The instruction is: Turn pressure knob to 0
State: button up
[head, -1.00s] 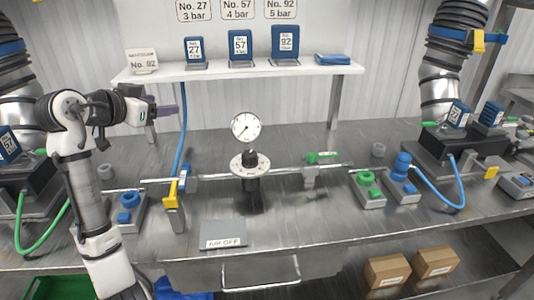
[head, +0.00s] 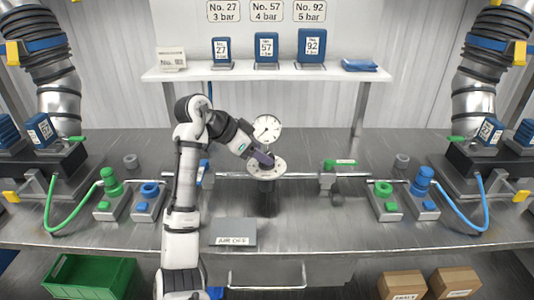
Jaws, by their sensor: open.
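The pressure regulator stands on the pipe at the middle of the bench. Its pale round dial plate (head: 280,170) shows, with a dark body (head: 267,186) below it. The black knob on top is hidden behind my gripper (head: 266,161). My gripper comes in from the upper left, tilted down, with its jaws open at the dial plate. I cannot tell whether the fingers are around the knob or only above it. The white pressure gauge (head: 267,129) stands just behind; its needle is too small to read surely.
A green-handled valve (head: 340,163) sits on the pipe to the right. An "AIR OFF" plate (head: 233,233) lies in front. A shelf (head: 266,73) with numbered blue cards (head: 312,46) is behind. Blue and green fittings stand at both sides. My arm covers the left part of the pipe.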

jog(key=shift+x, duration=1.8)
jog(key=c, duration=1)
jog(key=shift+o, duration=0.2)
